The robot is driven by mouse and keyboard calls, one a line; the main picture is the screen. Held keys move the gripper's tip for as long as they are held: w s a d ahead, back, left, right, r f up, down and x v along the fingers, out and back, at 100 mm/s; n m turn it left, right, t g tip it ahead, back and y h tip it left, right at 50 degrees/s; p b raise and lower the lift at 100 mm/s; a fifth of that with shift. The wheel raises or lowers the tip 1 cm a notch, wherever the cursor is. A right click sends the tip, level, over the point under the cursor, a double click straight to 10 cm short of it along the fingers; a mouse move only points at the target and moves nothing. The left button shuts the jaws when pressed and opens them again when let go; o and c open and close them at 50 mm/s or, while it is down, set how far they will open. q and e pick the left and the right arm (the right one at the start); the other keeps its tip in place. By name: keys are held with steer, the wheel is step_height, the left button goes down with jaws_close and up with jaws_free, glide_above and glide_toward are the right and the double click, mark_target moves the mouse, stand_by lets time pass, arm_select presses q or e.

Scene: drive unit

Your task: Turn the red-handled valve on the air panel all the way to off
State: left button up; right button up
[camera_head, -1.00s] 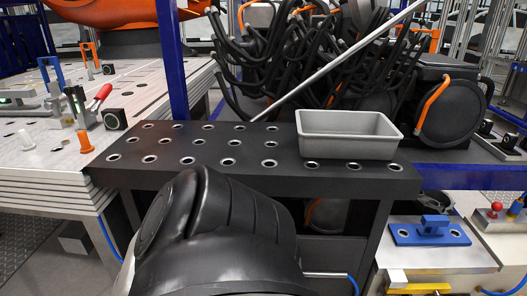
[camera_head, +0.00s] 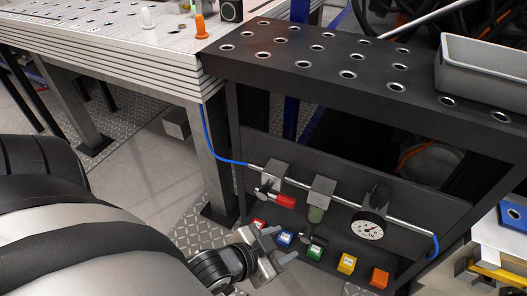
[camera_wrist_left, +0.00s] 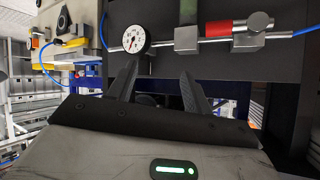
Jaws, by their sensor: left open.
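The air panel (camera_head: 340,195) is the dark front under the black bench. The valve (camera_head: 278,175) is a metal block on the pipe at the panel's left. Its red handle (camera_head: 285,201) lies roughly along the pipe. In the wrist view the red handle (camera_wrist_left: 215,30) shows at the top, also along the pipe. My left gripper (camera_head: 268,248) is open and empty, low in front of the panel, below the handle and apart from it. The wrist view shows its two spread fingers (camera_wrist_left: 158,68) with nothing between them. My right gripper is not in view.
A gauge (camera_head: 370,228) and a regulator with a green bowl (camera_head: 317,208) sit on the same pipe. Several coloured blocks, such as the yellow one (camera_head: 346,264), line the panel's lower edge near my gripper. A grey bin (camera_head: 485,70) stands on the bench.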

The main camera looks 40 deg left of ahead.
arm_select(q)
steer(key=w+a+f+m+t+b, duration=0.1)
steer(key=a+f+m+t+b, duration=0.1)
steer(key=a+f+m+b, duration=0.4)
steer(key=m+t+b, duration=0.2)
steer(key=m+b, duration=0.6)
steer(key=b, duration=0.3)
glide_toward(287, 198)
steer(key=b+x, duration=0.1)
steer(key=x, duration=0.2)
steer(key=f+b+x, duration=0.1)
steer(key=x, duration=0.3)
steer(key=a+b+x, duration=0.1)
steer(key=x, duration=0.2)
steer(key=shift+w+f, duration=0.15)
steer(key=shift+f, duration=0.3)
steer(key=shift+w+d+f+b, duration=0.1)
steer(key=shift+w+b, duration=0.2)
steer(key=shift+w, duration=0.15)
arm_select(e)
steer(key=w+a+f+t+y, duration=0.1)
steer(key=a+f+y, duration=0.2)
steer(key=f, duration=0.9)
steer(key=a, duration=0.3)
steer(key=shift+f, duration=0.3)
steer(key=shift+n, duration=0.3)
arm_select(q)
jaws_close()
